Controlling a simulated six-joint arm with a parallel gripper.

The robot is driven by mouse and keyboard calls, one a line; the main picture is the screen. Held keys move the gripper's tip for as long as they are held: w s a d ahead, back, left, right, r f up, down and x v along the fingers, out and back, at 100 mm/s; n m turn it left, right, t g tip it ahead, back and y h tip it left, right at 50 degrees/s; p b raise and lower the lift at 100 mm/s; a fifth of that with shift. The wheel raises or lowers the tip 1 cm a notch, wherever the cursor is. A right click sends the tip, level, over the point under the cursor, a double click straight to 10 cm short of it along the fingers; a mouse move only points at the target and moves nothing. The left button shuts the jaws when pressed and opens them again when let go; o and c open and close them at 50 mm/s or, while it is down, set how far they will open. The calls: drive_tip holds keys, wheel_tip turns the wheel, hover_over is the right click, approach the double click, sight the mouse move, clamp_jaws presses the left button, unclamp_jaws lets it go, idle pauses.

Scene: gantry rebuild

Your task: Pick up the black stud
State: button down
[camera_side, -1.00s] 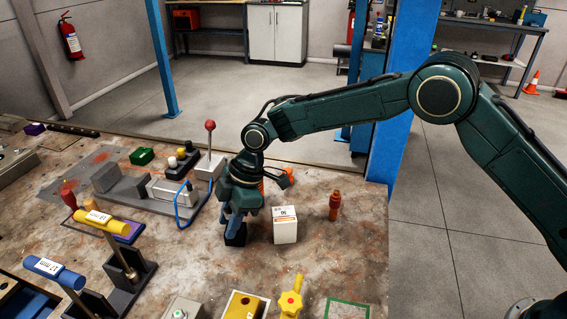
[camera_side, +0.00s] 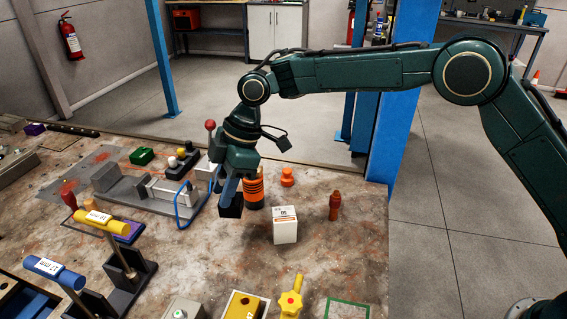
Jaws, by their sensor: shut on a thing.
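The black stud (camera_side: 231,208) is a dark, block-like piece hanging at the fingertips of my gripper (camera_side: 230,190). My gripper points down and is shut on the stud, covering its upper part. The stud appears held above the worktable (camera_side: 215,270), left of the white box and in front of the orange-and-black cylinder.
An orange-and-black cylinder (camera_side: 254,192) stands close behind my gripper. A white box (camera_side: 285,225), a red-brown peg (camera_side: 334,205) and an orange knob (camera_side: 287,177) stand to the right. A grey fixture with a blue loop (camera_side: 185,205) is to the left.

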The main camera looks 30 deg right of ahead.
drive_tip(key=shift+r, duration=0.5)
